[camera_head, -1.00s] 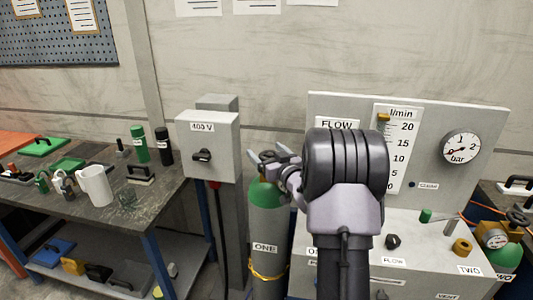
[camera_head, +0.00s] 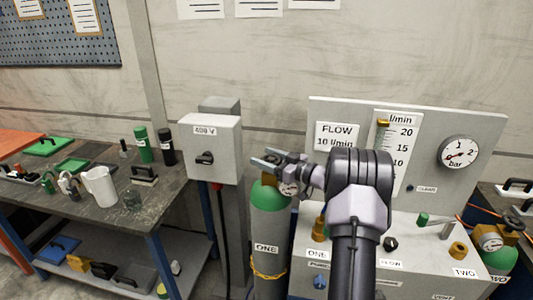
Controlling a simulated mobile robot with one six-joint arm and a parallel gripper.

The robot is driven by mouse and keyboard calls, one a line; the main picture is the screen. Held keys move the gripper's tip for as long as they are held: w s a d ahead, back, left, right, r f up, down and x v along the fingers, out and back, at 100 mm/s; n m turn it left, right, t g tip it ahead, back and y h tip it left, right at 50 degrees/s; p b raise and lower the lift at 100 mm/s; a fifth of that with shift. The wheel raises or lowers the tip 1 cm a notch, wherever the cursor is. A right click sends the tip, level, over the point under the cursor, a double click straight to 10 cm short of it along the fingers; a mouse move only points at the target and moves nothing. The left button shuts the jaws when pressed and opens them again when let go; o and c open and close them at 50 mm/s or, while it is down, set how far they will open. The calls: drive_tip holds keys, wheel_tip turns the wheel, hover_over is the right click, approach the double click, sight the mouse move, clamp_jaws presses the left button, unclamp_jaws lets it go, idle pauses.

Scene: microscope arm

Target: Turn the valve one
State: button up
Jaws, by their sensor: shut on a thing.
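The green-topped grey cylinder labelled ONE (camera_head: 270,228) stands upright left of the flow panel. Its valve one (camera_head: 268,180) is on top, with a brass body and a small round gauge (camera_head: 288,190) at its right. My gripper (camera_head: 266,158) reaches in from the right and is shut on the valve's handwheel at the cylinder's top. The fingers hide most of the handwheel, so its turn angle cannot be read.
A grey 400 V switch box (camera_head: 210,148) on a post stands close left of my gripper. The flow panel (camera_head: 432,115) with its gauge and knobs is behind and right of my arm. A second cylinder (camera_head: 500,260) is at the far right. A cluttered workbench (camera_head: 155,215) is at left.

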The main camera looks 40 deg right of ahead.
drive_tip(key=o, duration=1.4)
drive_tip(key=p+v, duration=0.3)
drive_tip(key=v, duration=1.4)
drive_tip(key=shift+s+p, duration=0.15)
drive_tip(key=shift+p, duration=0.15)
drive_tip(key=shift+d, duration=0.1)
